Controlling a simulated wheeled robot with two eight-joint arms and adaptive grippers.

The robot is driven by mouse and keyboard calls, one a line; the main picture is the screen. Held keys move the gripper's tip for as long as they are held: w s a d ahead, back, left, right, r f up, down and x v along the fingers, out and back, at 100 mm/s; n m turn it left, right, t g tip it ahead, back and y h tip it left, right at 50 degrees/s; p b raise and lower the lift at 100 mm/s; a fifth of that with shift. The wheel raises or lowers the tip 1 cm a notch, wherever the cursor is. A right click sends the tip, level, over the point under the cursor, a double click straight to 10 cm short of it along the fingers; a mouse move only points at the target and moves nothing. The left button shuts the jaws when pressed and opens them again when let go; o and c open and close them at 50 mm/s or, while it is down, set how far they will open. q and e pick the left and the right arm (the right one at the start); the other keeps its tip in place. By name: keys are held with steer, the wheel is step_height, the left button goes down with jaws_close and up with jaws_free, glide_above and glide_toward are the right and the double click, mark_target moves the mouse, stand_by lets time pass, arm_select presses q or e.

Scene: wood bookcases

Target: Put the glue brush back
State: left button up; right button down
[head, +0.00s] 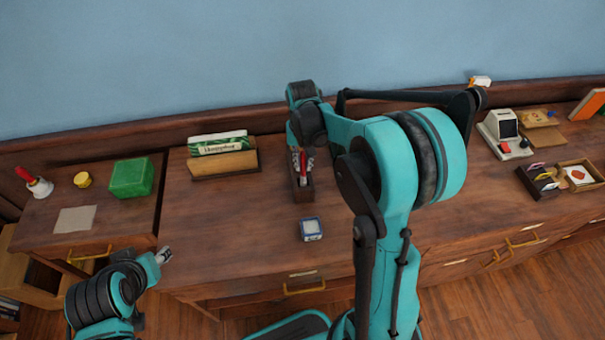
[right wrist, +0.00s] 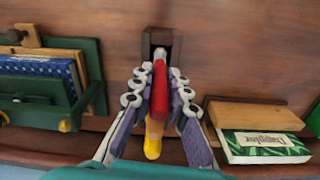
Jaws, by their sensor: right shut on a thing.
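The glue brush (right wrist: 158,92) has a red handle with a yellow end and a pale far end. My right gripper (right wrist: 160,82) is shut on it in the right wrist view. The brush's pale end points at a narrow dark wooden holder (right wrist: 161,36); I cannot tell how far it is inside. In the head view my right gripper (head: 302,160) is directly over the holder (head: 304,190), which stands on the wooden counter. Red shows between the fingers there. My left gripper (head: 163,256) is low at the counter's front left, apart from everything; its fingers are too small to read.
A wooden rack with a green-and-white box (head: 219,145) stands left of the holder. A small blue-and-white block (head: 311,229) lies in front. A green box (head: 131,178), yellow tin (head: 83,180) and red-handled bell (head: 38,186) are farther left. The counter between rack and block is clear.

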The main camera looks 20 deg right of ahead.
mark_target(303, 176)
steer(key=shift+f+b, duration=0.55)
steer(key=shift+f, duration=1.45)
steer(key=shift+f, duration=0.1)
steer(key=c, duration=1.5)
jaws_free()
